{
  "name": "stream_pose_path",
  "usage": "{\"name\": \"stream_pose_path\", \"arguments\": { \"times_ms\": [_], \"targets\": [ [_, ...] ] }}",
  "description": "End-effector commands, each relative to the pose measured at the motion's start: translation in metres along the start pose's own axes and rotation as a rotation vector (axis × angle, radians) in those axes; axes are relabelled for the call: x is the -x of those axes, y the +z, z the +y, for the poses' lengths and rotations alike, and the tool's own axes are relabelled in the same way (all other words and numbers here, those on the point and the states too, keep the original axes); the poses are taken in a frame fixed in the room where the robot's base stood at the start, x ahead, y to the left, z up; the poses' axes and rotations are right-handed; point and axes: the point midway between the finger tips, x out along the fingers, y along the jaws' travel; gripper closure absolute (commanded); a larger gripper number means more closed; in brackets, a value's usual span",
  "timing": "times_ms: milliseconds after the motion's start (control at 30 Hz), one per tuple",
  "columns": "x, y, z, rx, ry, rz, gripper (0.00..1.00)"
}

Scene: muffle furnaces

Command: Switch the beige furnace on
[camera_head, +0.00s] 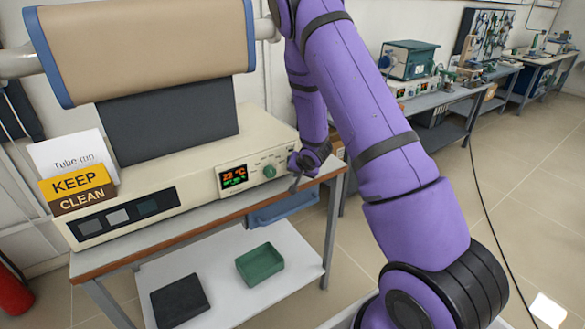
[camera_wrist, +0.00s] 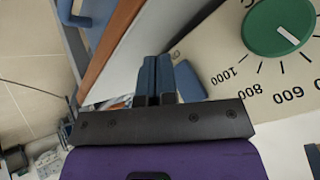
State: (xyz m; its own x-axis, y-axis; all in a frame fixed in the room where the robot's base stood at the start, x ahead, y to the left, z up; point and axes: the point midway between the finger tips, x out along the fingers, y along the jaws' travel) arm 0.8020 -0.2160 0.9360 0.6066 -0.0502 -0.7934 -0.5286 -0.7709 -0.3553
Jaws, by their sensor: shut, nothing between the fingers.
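The beige furnace (camera_head: 150,52) has a beige barrel with blue end rims above a cream control box (camera_head: 205,165). A display (camera_head: 233,177) with lit red and green digits is on the box front. A green knob (camera_head: 269,171) is right of the display; in the wrist view the knob (camera_wrist: 277,27) has a white pointer line and a scale with 600, 800 and 1000. My gripper (camera_head: 294,186) is at the box's right front end. In the wrist view my gripper (camera_wrist: 157,62) is shut and empty, beside the scale. A blue-grey piece (camera_wrist: 189,82) shows beside the fingertips; I cannot tell what it is.
The furnace stands on a bench with a brown front edge (camera_head: 215,222). A KEEP CLEAN sign (camera_head: 78,187) leans at its left. A green tray (camera_head: 260,264) and a dark slab (camera_head: 180,300) lie on the lower shelf. Another green device (camera_head: 408,60) stands on a bench behind.

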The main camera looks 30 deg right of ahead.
Motion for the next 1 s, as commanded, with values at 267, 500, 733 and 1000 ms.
{"name": "stream_pose_path", "arguments": {
  "times_ms": [267, 500, 733, 1000],
  "targets": [
    [0.0000, 0.0000, 0.0000, 0.000, 0.000, 0.000, 1.00],
    [-0.0011, -0.0011, -0.0005, 0.000, 0.000, 0.000, 1.00],
    [-0.0056, -0.0044, -0.0044, 0.000, 0.000, 0.000, 1.00],
    [-0.0058, -0.0044, -0.0044, 0.000, 0.000, 0.000, 1.00]
  ]
}}
